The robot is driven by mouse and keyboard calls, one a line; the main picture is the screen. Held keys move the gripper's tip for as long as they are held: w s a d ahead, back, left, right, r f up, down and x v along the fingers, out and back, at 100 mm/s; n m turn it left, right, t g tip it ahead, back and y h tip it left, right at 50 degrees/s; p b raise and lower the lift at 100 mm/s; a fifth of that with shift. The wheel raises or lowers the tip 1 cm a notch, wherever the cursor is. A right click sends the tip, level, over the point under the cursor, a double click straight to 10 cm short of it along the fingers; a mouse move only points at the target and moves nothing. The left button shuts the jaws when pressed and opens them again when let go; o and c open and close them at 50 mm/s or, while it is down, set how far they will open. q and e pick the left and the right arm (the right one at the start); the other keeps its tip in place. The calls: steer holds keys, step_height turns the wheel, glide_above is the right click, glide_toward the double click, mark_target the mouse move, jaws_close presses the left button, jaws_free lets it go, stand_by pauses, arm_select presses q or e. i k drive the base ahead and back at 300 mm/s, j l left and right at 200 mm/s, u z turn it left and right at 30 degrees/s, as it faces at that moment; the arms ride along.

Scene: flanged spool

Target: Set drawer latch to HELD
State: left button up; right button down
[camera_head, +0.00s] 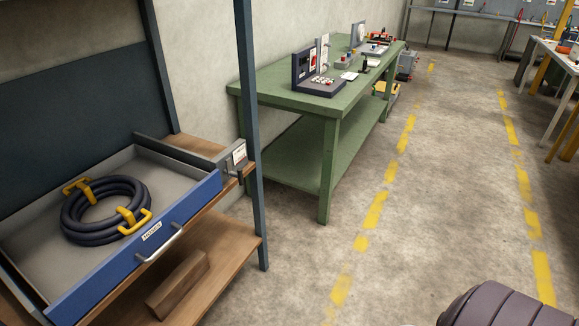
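An open drawer with a blue front (135,248) sits at the left on a wooden shelf, pulled out. It has a silver handle (160,243) and a small white label on its front. A small grey box with a white label plate (238,156), which looks like the drawer latch, stands at the drawer's right side by the rack post. Its lettering and setting are too small to read. A coiled dark hose (105,211) with yellow clips lies inside the drawer. Neither of my grippers is in view.
A blue-grey rack post (250,120) stands right of the drawer. A wooden block (178,284) lies on the lower shelf. A green workbench (330,108) with devices stands behind. A dark ribbed rounded object (498,308) shows at bottom right.

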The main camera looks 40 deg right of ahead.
mark_target(228, 171)
steer(key=z, duration=0.8)
